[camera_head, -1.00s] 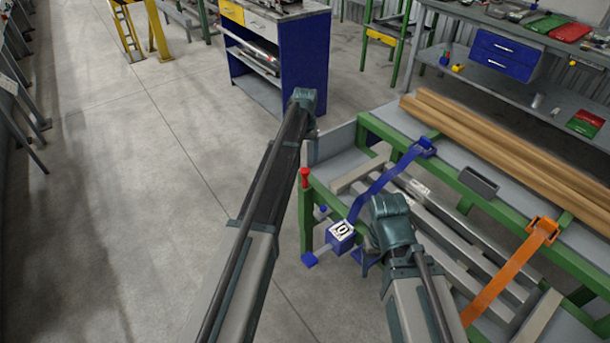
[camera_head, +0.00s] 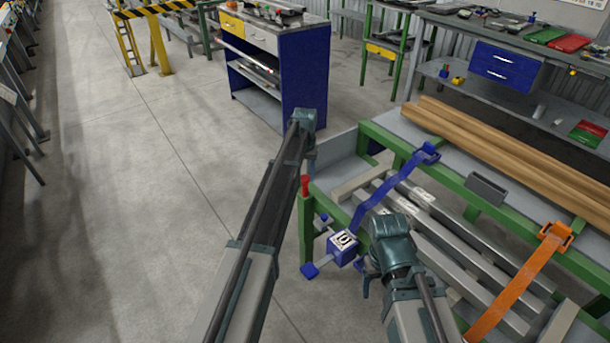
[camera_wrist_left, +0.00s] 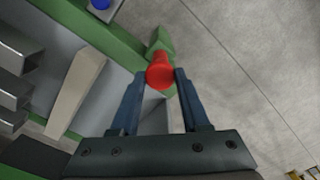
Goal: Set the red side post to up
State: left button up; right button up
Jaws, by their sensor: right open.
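The red side post (camera_head: 305,187) stands at the near left corner of the green-framed runout table (camera_head: 465,208), its red cap on top of a green upright. In the left wrist view the red cap (camera_wrist_left: 160,72) lies between the fingertips of my left gripper (camera_wrist_left: 160,80). The fingers are spread, one on each side, with narrow gaps to the cap. In the head view these fingers are hidden by my left arm. My right gripper is open; its wrist (camera_head: 390,240) hangs over the near part of the table, and its fingers are mostly hidden.
A blue block with a white label (camera_head: 343,243) sits beside the right wrist. A blue strap (camera_head: 390,187) and an orange strap (camera_head: 520,285) cross the table over metal bars. Wooden beams (camera_head: 510,150) lie behind. The floor to the left is clear.

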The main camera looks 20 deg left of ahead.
pick_arm(q)
grip_shut()
dwell(1.0)
